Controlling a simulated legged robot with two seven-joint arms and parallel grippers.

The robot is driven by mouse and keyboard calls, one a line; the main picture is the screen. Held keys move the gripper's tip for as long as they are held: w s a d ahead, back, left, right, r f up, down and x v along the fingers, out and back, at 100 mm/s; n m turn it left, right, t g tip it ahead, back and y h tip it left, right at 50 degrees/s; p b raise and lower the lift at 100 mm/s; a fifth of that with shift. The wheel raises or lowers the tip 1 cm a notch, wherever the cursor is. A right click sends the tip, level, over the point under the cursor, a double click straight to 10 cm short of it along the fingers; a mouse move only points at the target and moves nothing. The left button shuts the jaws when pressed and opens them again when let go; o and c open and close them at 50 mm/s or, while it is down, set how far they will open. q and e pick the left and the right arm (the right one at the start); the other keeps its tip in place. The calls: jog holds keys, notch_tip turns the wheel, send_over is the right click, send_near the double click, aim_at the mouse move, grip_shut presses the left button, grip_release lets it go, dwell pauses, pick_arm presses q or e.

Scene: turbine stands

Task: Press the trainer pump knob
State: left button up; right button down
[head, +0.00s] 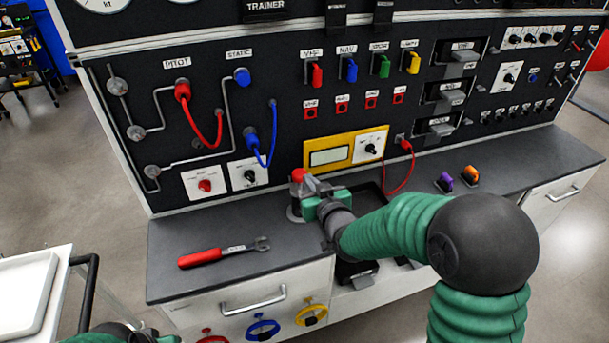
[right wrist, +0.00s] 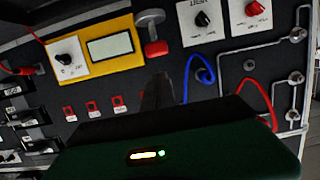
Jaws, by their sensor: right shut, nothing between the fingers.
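The pump's red knob (head: 298,174) stands on a grey base (head: 293,214) on the counter, in front of the trainer panel. It also shows in the right wrist view as a red knob (right wrist: 155,48) on a grey stem. My right gripper (head: 309,184) is shut and empty. It is right beside the knob, on its right side in the head view; I cannot tell if they touch. In the right wrist view the dark fingers (right wrist: 157,92) point towards the knob. Of my left arm, only a green and dark part shows at the bottom left edge; its fingers cannot be made out.
A red-handled wrench (head: 222,254) lies on the counter (head: 185,228) to the left. A black tray (head: 372,195) is behind my right forearm. Red and blue hoses hang from the panel.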

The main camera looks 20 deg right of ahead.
jog(key=v, duration=0.3)
jog(key=shift+s, duration=0.2)
jog(key=shift+r, duration=0.1)
dwell(1.1)
jog(key=s+f+g+p, duration=0.3)
jog(key=s+g, duration=0.3)
jog(key=s, duration=0.6)
jog(key=s+f+g+p, duration=0.2)
jog(key=s+g+p, duration=0.3)
jog(key=s, duration=0.7)
jog(key=shift+s+f+g+h+p, duration=0.3)
jog(key=shift+s+f+g, duration=0.1)
jog(key=shift+g, duration=0.4)
jog(key=shift+d, duration=0.1)
